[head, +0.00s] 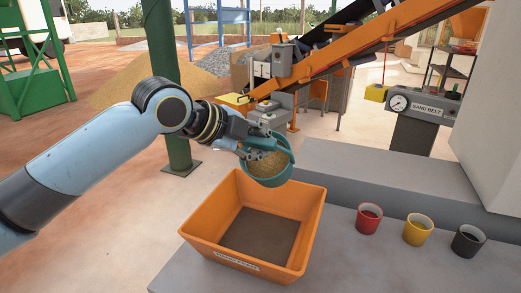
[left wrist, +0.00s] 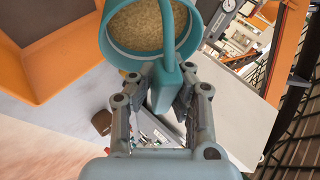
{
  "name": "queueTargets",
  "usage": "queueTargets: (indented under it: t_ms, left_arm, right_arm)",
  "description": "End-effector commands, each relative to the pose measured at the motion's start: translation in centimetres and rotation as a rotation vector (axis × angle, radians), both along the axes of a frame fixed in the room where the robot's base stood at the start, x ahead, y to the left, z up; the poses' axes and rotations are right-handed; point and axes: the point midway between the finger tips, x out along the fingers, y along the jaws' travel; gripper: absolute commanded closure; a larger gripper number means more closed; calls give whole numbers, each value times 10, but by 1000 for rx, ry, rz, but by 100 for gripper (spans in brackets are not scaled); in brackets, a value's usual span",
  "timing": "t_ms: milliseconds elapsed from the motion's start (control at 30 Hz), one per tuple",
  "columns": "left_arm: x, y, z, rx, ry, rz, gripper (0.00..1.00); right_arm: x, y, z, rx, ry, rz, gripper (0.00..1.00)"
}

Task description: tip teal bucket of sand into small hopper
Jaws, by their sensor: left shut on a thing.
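The teal bucket (head: 268,181) holds tan sand and is tilted somewhat toward the camera in the head view. My left gripper (head: 250,150) is shut on the bucket's handle side and holds it in the air above the back right rim of the orange hopper (head: 301,232). The hopper's dark floor looks bare. In the left wrist view the bucket (left wrist: 111,38) shows its sand surface, with the gripper fingers (left wrist: 165,98) on either side of its handle. The hopper (left wrist: 22,75) is at the left there. My right gripper is not in view.
A red cup (head: 368,220), a yellow cup (head: 417,231) and a black cup (head: 467,241) stand on the grey slab right of the hopper. A green post (head: 170,80) stands behind my left arm. An orange conveyor (head: 370,48) and a sand belt gauge box (head: 424,107) are behind.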

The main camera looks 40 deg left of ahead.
Motion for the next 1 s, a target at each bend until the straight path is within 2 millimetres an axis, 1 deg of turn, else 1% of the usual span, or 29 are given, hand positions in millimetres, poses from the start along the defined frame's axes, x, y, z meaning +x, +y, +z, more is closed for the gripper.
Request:
queueTargets:
  t_ms: [33, 367, 1000]
  left_arm:
    - [-1, -1, -3, 3, -16, -2, 100]
    - [-7, -3, -10, 23, -102, -2, 100]
    - [-21, -6, -30, 67, -284, -2, 100]
  right_arm:
    - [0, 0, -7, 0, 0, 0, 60]
    - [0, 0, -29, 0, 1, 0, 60]
    - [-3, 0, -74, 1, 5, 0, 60]
